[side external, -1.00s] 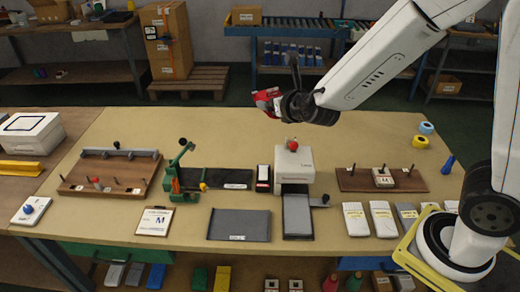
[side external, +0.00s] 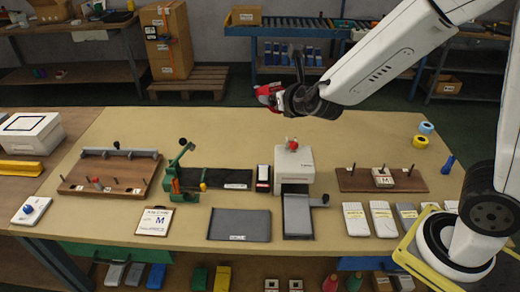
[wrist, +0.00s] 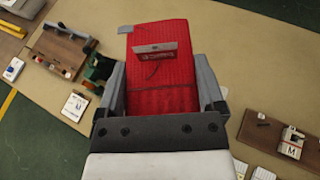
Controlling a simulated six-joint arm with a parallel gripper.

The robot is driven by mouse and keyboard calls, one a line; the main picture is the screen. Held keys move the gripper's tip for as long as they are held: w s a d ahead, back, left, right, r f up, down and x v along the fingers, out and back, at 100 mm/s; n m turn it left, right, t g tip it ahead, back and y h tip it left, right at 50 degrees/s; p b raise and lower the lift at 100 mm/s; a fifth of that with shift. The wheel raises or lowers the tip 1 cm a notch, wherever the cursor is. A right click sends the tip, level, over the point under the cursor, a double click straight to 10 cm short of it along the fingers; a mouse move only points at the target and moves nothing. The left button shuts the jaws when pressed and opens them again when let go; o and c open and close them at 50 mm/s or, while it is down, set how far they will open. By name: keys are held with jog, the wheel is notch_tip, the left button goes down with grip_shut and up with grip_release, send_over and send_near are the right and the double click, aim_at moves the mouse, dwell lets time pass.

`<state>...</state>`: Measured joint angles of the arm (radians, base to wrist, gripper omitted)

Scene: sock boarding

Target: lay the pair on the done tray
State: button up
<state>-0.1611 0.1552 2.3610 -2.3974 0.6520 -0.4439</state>
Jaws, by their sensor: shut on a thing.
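In the side view the red pair (side external: 265,94) is held in the air above the back of the bench, partly hidden by my gripper. A flat dark grey tray (side external: 240,224) with a small white label lies empty at the bench's front middle.
A white press (side external: 293,165) with a grey plate (side external: 297,214) in front stands right of the tray. A green stand (side external: 178,170), a clipboard (side external: 155,221) and a pegged board (side external: 110,175) are left. White packs (side external: 356,219) lie right.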

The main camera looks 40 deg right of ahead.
jog(key=w+a+f, duration=0.1)
jog(key=a+f, duration=0.8)
jog(key=f, duration=0.2)
jog(key=m+h, duration=0.1)
send_over(241, 228)
notch_tip(241, 228, down, 12)
jog(key=shift+f, duration=0.15)
jog(key=shift+f, duration=3.25)
jog(key=shift+f, duration=0.6)
jog(key=o, duration=1.1)
